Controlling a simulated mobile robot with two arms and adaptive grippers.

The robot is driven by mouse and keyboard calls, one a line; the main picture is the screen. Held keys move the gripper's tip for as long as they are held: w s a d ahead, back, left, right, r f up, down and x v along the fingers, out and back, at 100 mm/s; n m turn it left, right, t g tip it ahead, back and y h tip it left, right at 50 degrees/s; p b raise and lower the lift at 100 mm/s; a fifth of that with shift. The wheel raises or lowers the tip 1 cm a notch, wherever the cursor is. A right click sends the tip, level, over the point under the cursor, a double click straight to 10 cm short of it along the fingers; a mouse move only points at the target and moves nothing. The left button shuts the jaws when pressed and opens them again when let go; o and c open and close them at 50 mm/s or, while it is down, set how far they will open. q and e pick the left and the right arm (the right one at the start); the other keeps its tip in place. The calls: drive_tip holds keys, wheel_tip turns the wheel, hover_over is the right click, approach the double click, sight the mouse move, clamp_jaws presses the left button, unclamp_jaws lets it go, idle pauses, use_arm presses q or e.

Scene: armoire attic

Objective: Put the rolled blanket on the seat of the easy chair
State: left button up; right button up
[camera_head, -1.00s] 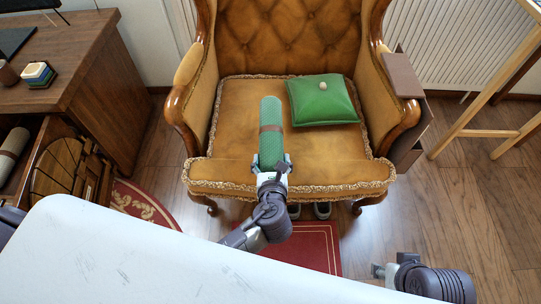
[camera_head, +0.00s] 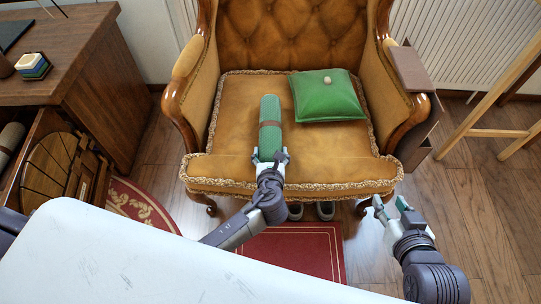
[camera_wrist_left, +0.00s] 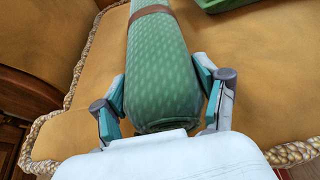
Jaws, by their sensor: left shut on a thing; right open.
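The rolled blanket (camera_head: 270,127) is green with a brown band. It lies lengthwise over the seat of the easy chair (camera_head: 235,110), a mustard tufted armchair with fringed seat edge. My left gripper (camera_head: 270,158) is shut on the blanket's near end, over the front of the seat. In the left wrist view the fingers (camera_wrist_left: 165,95) press on both sides of the blanket (camera_wrist_left: 160,70). Whether the blanket's underside touches the seat I cannot tell. My right gripper (camera_head: 392,207) is open and empty, in front of the chair's right front corner.
A green cushion (camera_head: 327,96) with a small round object (camera_head: 327,79) on it lies on the seat's right side. A brown holder (camera_head: 410,70) hangs over the right armrest. A wooden desk (camera_head: 60,88) stands left. A red rug (camera_head: 300,245) lies in front.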

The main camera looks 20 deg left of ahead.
drive_tip(key=shift+w+a+r, duration=0.1)
drive_tip(key=shift+w+r, duration=0.15)
drive_tip(key=shift+r, duration=0.1)
use_arm(q)
drive_tip(key=shift+f, duration=0.1)
drive_tip(key=o, duration=1.4)
drive_tip(key=shift+o, duration=0.2)
use_arm(e)
drive_tip(key=shift+t, duration=0.3)
